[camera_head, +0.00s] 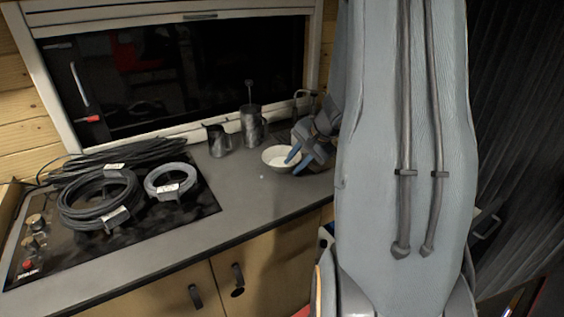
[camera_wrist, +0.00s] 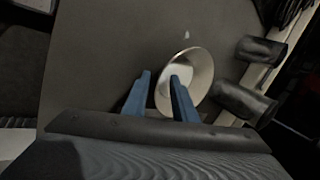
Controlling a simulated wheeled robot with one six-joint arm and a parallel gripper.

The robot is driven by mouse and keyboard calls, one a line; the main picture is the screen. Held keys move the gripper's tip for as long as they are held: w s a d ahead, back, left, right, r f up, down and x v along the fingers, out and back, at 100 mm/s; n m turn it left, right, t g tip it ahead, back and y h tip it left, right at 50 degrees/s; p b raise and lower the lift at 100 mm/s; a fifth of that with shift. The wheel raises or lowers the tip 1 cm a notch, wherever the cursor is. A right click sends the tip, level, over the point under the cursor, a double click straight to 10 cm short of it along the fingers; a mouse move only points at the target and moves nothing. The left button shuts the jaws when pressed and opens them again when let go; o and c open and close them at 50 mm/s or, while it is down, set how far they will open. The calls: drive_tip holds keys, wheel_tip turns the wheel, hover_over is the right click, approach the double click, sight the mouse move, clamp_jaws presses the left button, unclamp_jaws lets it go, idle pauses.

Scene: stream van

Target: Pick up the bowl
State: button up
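A white bowl (camera_head: 275,159) sits on the grey counter near its right part. My gripper (camera_head: 291,157) is at the bowl, with blue fingers reaching down at its right side. In the wrist view the bowl (camera_wrist: 199,69) lies between and beyond the two blue fingers of my gripper (camera_wrist: 159,90). The fingers are apart, with one over the bowl's inside and the other outside its left rim. I cannot tell whether either finger touches the bowl. Part of the bowl is hidden behind a finger.
Two dark metal jugs, a shorter one (camera_head: 217,140) and a taller one (camera_head: 251,125), stand close behind the bowl. Coiled cables (camera_head: 98,198) lie on the black cooktop (camera_head: 196,207) at left. The counter (camera_head: 245,191) in front of the bowl is clear. The window wall (camera_head: 180,141) is behind.

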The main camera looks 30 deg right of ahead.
drive_tip(key=shift+w+f, duration=0.2)
drive_tip(key=shift+f, duration=0.1)
clamp_jaws()
drive_tip(key=shift+r, duration=0.1)
